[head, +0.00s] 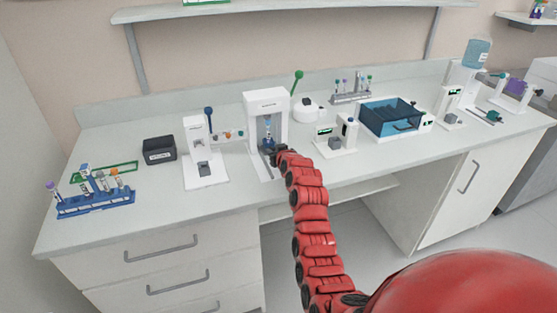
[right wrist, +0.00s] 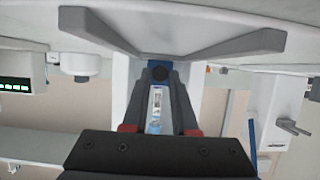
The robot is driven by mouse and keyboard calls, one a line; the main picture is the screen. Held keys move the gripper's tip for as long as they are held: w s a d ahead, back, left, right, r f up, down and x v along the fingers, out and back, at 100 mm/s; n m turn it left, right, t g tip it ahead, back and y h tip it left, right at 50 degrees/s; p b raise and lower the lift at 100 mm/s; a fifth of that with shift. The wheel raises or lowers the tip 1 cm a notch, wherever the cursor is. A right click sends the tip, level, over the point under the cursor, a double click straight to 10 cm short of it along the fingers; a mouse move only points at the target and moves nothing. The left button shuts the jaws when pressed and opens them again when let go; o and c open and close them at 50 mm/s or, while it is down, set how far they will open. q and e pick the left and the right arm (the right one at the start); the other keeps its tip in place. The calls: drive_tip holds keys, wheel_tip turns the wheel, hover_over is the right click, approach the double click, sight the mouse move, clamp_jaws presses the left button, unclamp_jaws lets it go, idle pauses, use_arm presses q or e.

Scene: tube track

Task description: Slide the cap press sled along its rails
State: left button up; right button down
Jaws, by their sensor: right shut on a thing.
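The cap press (head: 280,106) is a white upright frame on the bench with a green-knobbed lever at its right. Its sled holds a tube with blue parts (head: 267,132) inside the frame opening, above the pale base with rails (head: 263,165). My right gripper (head: 274,155) reaches to the front of the press at sled height. In the right wrist view, its dark fingers (right wrist: 158,76) are shut on a small dark blue piece, seemingly the sled's handle. The tube (right wrist: 155,108) shows between the fingers. The fingers hide much of the sled. My left gripper is not in view.
A white device with a blue lever (head: 197,150) stands left of the press. A blue tube rack (head: 95,205) is at the far left. A small white device (head: 336,140) and a blue bin (head: 390,117) stand right. The bench front edge is close to my arm.

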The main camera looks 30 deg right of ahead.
drive_tip(key=shift+w, duration=0.5)
drive_tip(key=shift+d+r, duration=0.1)
drive_tip(key=shift+r, duration=0.1)
drive_tip(key=c, duration=1.2)
unclamp_jaws()
drive_tip(key=o, duration=0.5)
drive_tip(key=shift+w+f, duration=0.15)
drive_tip(key=shift+w, duration=0.05)
drive_tip(key=shift+s, duration=0.15)
drive_tip(key=shift+s, duration=0.1)
drive_tip(key=b+v, duration=0.3)
drive_tip(key=v, duration=1.4)
